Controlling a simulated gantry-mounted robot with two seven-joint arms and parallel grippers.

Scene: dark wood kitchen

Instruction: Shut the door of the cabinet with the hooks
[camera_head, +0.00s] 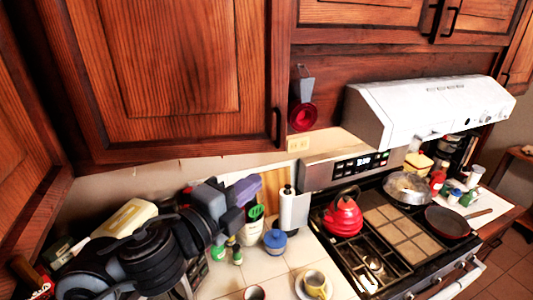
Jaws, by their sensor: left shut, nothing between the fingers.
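A large dark wood cabinet door (180,65) with a raised panel fills the upper left. Its black handle (278,128) is at its right edge. Right of it, a red round utensil (302,116) with a grey handle hangs from a small hook (299,69) against a wood panel (350,82). I cannot tell from this view whether this door stands ajar. My left gripper (243,194) is low at the left-centre, below the door and over the counter, apart from the handle. It is shut and empty. My right gripper is out of view.
A white range hood (425,103) juts out at the right above the stove. A red kettle (343,217) and pans stand on the stove. A paper towel roll (288,210), blue jar (275,241) and yellow cup (314,284) crowd the counter. Upper cabinet doors (485,18) are at the top right.

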